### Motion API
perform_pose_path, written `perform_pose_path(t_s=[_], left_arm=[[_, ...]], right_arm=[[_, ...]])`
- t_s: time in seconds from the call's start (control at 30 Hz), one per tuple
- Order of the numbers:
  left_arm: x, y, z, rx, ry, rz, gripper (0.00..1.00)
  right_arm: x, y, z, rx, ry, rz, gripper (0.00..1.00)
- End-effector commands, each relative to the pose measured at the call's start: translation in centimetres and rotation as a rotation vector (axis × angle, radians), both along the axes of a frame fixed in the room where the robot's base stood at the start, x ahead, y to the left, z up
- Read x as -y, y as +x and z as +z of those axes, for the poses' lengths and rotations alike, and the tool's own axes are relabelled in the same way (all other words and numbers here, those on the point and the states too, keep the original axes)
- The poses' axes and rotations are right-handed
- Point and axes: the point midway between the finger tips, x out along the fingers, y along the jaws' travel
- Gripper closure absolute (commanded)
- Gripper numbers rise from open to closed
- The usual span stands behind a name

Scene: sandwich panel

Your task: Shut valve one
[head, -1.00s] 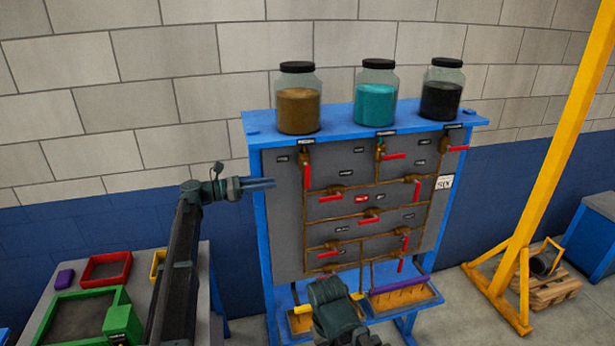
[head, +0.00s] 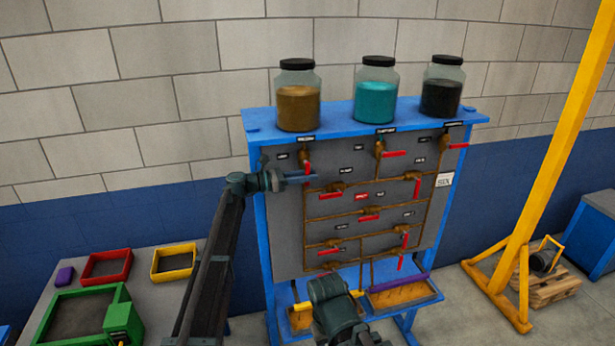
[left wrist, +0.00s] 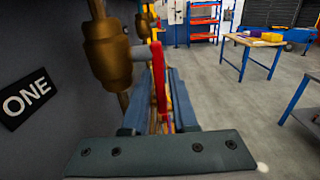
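Valve one is the brass valve (left wrist: 108,50) at the top left of the grey panel, beside the black label ONE (left wrist: 27,97). Its red handle (head: 306,192) hangs down along the vertical pipe. My left gripper (head: 311,178) is at this handle, reaching in from the left. In the left wrist view the red handle (left wrist: 158,80) stands between the two blue fingers of the left gripper (left wrist: 160,95), with narrow gaps seeming to show on both sides.
The panel (head: 285,235) carries several other red-handled valves on brown pipes. Jars of brown (head: 299,108), teal (head: 375,103) and black (head: 441,99) material stand on its blue top shelf. Trays sit below. A table with coloured frames is at left, a yellow post at right.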

Motion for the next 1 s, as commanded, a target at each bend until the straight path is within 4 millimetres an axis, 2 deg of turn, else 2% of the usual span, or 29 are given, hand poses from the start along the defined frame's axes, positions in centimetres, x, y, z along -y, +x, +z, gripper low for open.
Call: perform_pose_path(t_s=[0.17,0.3,0.33,1.0], left_arm=[[-0.01,0.0,0.0,0.0,0.0,0.0,0.74],[-0.03,-0.01,0.0,0.0,0.0,0.0,0.97],[-0.03,-0.01,0.0,0.0,0.0,0.0,1.0],[-0.07,-0.01,0.0,0.0,0.0,0.0,1.0]], right_arm=[[0.0,0.0,0.0,0.0,0.0,0.0,0.5],[0.0,0.0,0.0,0.0,0.0,0.0,0.5],[0.0,0.0,0.0,0.0,0.0,0.0,0.5],[0.0,0.0,0.0,0.0,0.0,0.0,0.5]])
